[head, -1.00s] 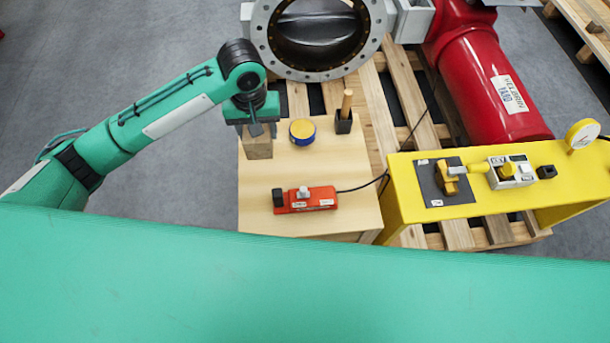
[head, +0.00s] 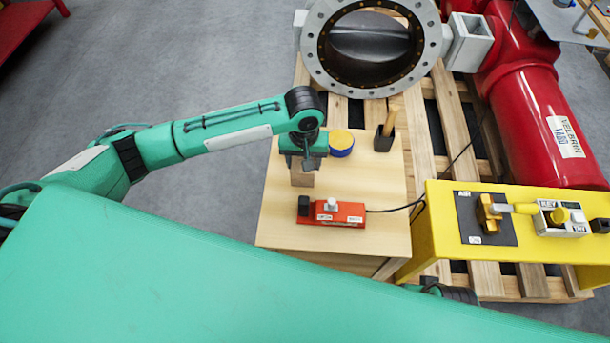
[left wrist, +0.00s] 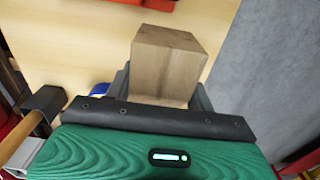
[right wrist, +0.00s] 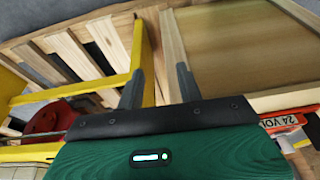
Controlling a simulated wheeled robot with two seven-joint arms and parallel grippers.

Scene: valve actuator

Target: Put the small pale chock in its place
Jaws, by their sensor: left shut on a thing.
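The chock, a small pale wooden block (head: 302,178), is held by my left gripper (head: 304,164) over the left part of the wooden tabletop, behind the red control box. In the left wrist view the block (left wrist: 165,60) sits between the two fingers of the gripper (left wrist: 163,90). Whether its underside touches the tabletop cannot be told. My right gripper (right wrist: 160,76) is open and empty, with the edge of a wooden surface and a yellow frame beyond its fingers. No marked place for the chock can be made out.
A large flanged valve (head: 370,50) stands behind. A yellow stand (head: 440,240) is at the right.

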